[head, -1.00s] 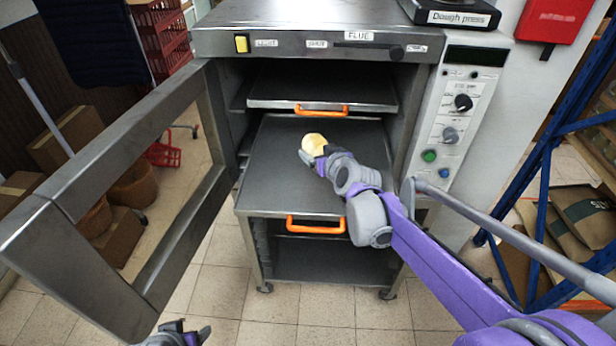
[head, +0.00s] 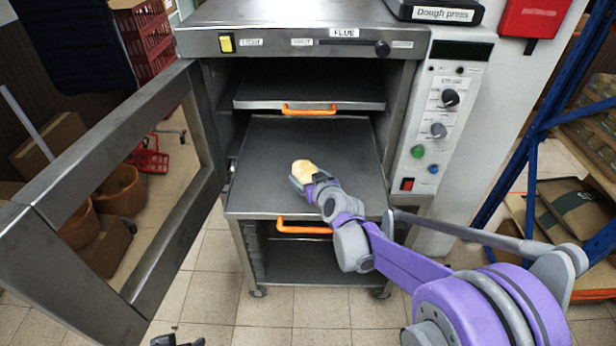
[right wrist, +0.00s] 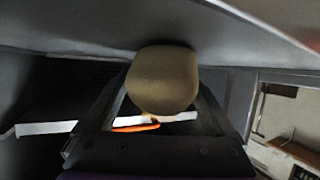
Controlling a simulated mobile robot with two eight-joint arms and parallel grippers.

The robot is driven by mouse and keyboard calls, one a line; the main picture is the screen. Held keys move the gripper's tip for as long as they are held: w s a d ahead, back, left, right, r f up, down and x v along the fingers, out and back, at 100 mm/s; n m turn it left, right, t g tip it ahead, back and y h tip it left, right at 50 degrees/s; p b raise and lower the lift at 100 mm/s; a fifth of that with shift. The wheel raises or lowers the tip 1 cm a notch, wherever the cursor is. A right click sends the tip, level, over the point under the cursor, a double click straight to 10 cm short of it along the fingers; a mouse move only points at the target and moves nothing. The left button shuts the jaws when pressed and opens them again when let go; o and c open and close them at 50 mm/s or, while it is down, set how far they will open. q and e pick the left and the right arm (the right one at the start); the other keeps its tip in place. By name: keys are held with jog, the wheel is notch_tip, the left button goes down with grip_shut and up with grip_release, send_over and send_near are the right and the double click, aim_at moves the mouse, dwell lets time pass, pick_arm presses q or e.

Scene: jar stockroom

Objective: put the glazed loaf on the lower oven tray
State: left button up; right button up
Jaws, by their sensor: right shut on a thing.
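The glazed loaf (head: 304,169) is small, rounded and golden. It is held over the middle of the lower oven tray (head: 265,180), a flat dark sheet pulled out with an orange handle at its front. My right gripper (head: 307,181) is shut on the loaf. In the right wrist view the loaf (right wrist: 162,78) sits between both fingers, close to a grey surface; I cannot tell whether it touches. My left gripper (head: 178,340) shows only in part at the bottom edge, and its jaws are unclear.
An upper tray (head: 300,93) with an orange handle (head: 309,109) sits inside the oven above. The oven door (head: 165,220) stands open at the left. The control panel (head: 441,125) is at the right. The lower tray around the loaf is bare.

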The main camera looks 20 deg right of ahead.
jog(key=o, duration=1.3)
jog(key=shift+f, duration=0.1)
jog(key=shift+s+r, duration=0.1)
jog(key=shift+r, duration=0.15)
jog(key=p+v, duration=0.1)
jog(key=v, duration=0.9)
jog(key=shift+s+d+r, duration=0.1)
jog(key=shift+s+r, duration=0.05)
jog(key=shift+s, duration=0.2)
jog(key=shift+s+r, duration=0.15)
jog(key=shift+s, duration=0.45)
jog(key=s+f+g, duration=0.2)
jog(key=s+f, duration=0.1)
jog(key=s, duration=0.4)
jog(key=s+f+g+h, duration=0.1)
jog(key=s+f+g, duration=0.1)
jog(key=s, duration=0.6)
jog(key=s+f+m+g, duration=0.1)
jog(key=s+f+g, duration=0.2)
jog(key=s, duration=0.5)
jog(key=shift+s+a+f+g, duration=0.2)
jog(key=shift+a+f+g, duration=0.05)
jog(key=shift+f+g, duration=0.15)
